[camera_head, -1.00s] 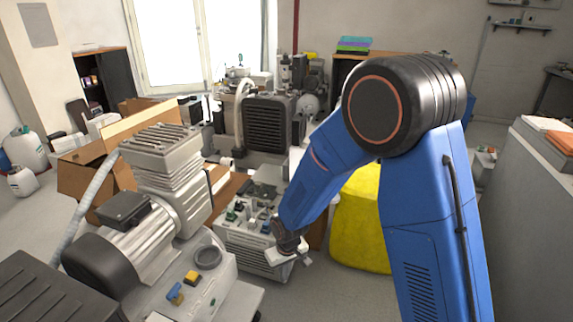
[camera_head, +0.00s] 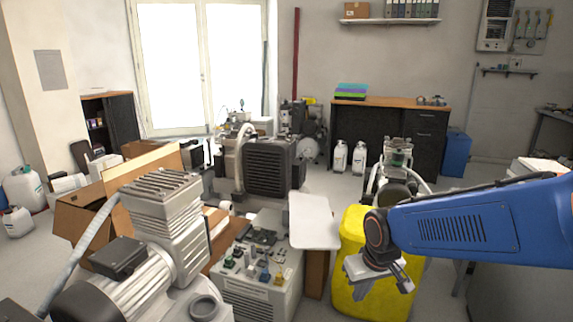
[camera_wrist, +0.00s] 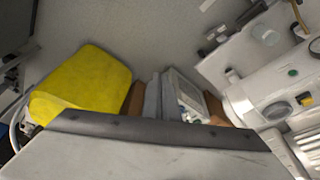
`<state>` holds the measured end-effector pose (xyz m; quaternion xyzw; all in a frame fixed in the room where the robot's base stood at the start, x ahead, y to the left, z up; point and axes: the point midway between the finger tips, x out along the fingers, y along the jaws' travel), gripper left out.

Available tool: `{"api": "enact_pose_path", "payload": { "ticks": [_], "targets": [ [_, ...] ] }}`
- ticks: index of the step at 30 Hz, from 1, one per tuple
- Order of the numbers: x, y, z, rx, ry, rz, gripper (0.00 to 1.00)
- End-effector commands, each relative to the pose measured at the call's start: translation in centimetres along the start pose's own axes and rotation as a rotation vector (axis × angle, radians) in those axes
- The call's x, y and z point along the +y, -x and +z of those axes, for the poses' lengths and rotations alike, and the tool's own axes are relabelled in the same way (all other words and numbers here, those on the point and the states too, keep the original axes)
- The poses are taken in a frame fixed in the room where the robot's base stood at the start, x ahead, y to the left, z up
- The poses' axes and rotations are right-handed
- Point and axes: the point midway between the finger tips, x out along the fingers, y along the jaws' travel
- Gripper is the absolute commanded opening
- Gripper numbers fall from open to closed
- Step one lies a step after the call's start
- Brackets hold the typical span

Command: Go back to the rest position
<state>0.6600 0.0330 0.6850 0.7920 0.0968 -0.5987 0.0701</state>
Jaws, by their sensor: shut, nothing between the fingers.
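My gripper (camera_head: 384,286) hangs at the end of my blue arm in the right half of the head view. It is shut and empty, with nothing held between its fingers. It is in front of the yellow container (camera_head: 347,300) in the picture and partly covers it; I cannot tell the gap between them. The yellow container also shows at the left of the wrist view (camera_wrist: 80,85). A pale surface with a dark edge fills the bottom of the wrist view, and I cannot make out the fingers there.
A large compressor (camera_head: 160,215) stands at the left front. A control unit (camera_head: 262,290) with several coloured knobs is left of the gripper, beside a white panel (camera_head: 314,222). A black desk (camera_head: 405,130) stands behind. Open floor (camera_head: 335,188) shows before it.

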Motion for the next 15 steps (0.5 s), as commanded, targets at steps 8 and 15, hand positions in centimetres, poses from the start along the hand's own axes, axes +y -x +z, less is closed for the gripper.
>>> {"api": "enact_pose_path", "payload": {
  "ticks": [8, 15],
  "targets": [
    [3.1, 5.6, 4.7, 0.052, -0.078, 0.026, 0.00],
    [4.9, 9.3, 9.5, 0.091, -0.141, 0.050, 0.00]
  ]
}}
